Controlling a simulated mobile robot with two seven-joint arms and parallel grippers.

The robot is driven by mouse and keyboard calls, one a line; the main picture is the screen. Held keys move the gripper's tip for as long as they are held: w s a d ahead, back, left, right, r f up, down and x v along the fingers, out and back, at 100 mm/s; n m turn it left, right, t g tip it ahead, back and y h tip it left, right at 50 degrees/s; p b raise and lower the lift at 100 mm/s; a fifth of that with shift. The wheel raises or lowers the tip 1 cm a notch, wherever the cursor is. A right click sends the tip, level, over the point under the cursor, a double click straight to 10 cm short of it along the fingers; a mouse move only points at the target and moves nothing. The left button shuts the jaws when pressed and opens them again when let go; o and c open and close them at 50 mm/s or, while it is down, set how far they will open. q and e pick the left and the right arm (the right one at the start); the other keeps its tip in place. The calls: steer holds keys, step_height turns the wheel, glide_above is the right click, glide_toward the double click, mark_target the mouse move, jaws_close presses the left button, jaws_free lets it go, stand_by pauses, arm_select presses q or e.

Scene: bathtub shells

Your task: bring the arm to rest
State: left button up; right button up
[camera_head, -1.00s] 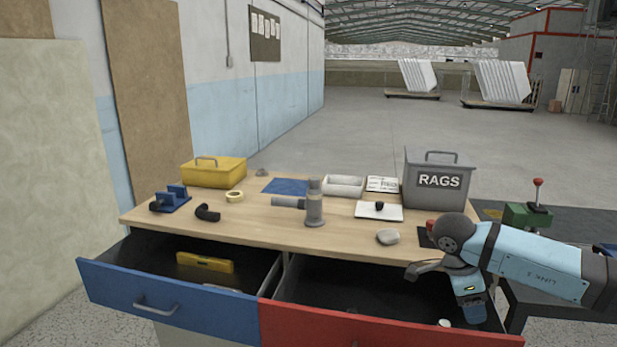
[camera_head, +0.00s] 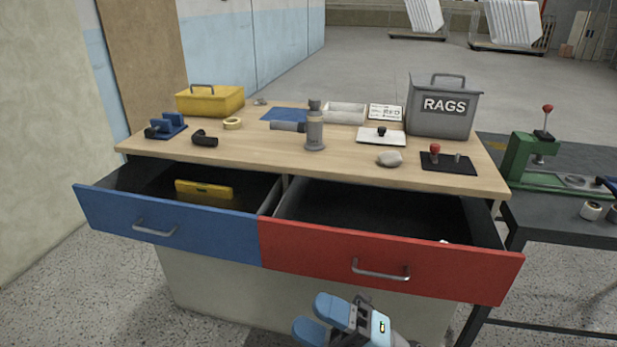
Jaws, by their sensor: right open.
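My right gripper (camera_head: 322,318) is at the bottom of the head view, low in front of the workbench and below the red drawer (camera_head: 330,257). Its two blue fingers are apart and nothing shows between them. Most of the right arm is out of the picture. My left gripper is not in the view. The red drawer and the blue drawer (camera_head: 180,228) beside it are both pulled open. A yellow level (camera_head: 203,189) lies in the blue drawer. A small white thing is partly hidden behind the red drawer's front.
A dark side table (camera_head: 560,212) with a green press (camera_head: 530,160) stands at the right. Speckled floor is clear at left.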

steer(key=s+d+f+m+t+h+b, duration=0.1)
steer(key=s+d+f+m+t+h, duration=0.15)
steer(key=d+f+m+h, duration=0.55)
steer(key=s+d+f+m+t+h+b, duration=0.1)
steer(key=f+m+t+h, duration=0.3)
steer(key=m, duration=0.7)
steer(key=s+d+f+m+t+h+b, duration=0.1)
steer(key=s+d+f+m+t+h, duration=0.1)
steer(key=d+f+m+h, duration=0.5)
arm_select(q)
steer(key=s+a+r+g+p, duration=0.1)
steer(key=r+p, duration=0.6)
steer(key=p, duration=0.9)
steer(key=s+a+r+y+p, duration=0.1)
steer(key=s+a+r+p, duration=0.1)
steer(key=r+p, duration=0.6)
steer(key=p, duration=0.7)
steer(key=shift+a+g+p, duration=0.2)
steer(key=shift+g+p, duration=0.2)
arm_select(e)
steer(key=s+d+r+m+g, duration=0.1)
steer(key=r, duration=0.5)
steer(key=s+d+r+m+g, duration=0.1)
steer(key=s+r+m+g, duration=0.1)
steer(key=r, duration=0.5)
steer(key=shift+d+r+h, duration=0.25)
steer(key=shift+h, duration=0.05)
